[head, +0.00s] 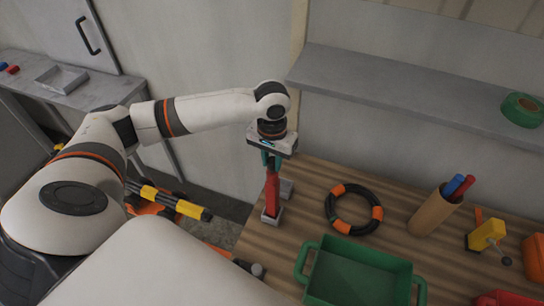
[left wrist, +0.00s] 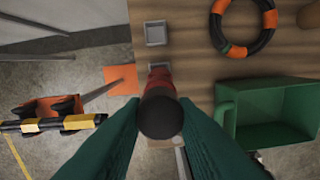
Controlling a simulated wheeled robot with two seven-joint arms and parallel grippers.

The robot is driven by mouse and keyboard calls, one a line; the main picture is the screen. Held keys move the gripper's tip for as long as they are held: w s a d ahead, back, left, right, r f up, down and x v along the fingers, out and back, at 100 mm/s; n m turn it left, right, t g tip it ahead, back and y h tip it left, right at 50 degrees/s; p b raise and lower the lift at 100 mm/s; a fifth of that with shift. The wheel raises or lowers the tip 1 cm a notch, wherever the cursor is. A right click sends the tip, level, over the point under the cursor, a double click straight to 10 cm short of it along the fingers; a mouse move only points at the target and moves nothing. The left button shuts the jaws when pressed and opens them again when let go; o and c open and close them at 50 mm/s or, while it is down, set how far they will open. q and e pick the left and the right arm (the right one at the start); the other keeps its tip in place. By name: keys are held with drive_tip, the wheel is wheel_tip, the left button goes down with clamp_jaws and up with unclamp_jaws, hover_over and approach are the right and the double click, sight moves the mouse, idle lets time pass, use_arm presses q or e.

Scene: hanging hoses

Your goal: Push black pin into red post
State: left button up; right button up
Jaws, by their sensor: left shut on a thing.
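The red post (head: 272,196) stands upright in a grey base at the left edge of the wooden table. In the left wrist view the red post (left wrist: 157,82) shows behind the black pin (left wrist: 160,117), whose round end faces the camera. My left gripper (head: 271,162) is directly over the post. Its green fingers, also seen in the left wrist view (left wrist: 160,128), are shut on the black pin from both sides. The pin lines up closely with the post. The fingers hide the joint, so I cannot tell how deep the pin sits. My right gripper is not in view.
A grey square socket (head: 287,188) is beside the post. A black and orange ring (head: 330,208), a green bin (head: 309,272) and a cardboard tube with pens (head: 430,215) stand to the right. A grey shelf (head: 400,88) runs above the table. A yellow-black barrier (head: 170,202) is left on the floor.

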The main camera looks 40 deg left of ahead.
sight(272, 161)
use_arm(q)
drive_tip(key=shift+f, duration=0.9)
drive_tip(key=o, duration=1.1)
drive_tip(key=shift+c, duration=0.2)
drive_tip(key=shift+r, duration=0.1)
wheel_tip(272, 161, up, 12)
drive_tip(key=b, duration=0.2)
drive_tip(key=shift+b, duration=0.35)
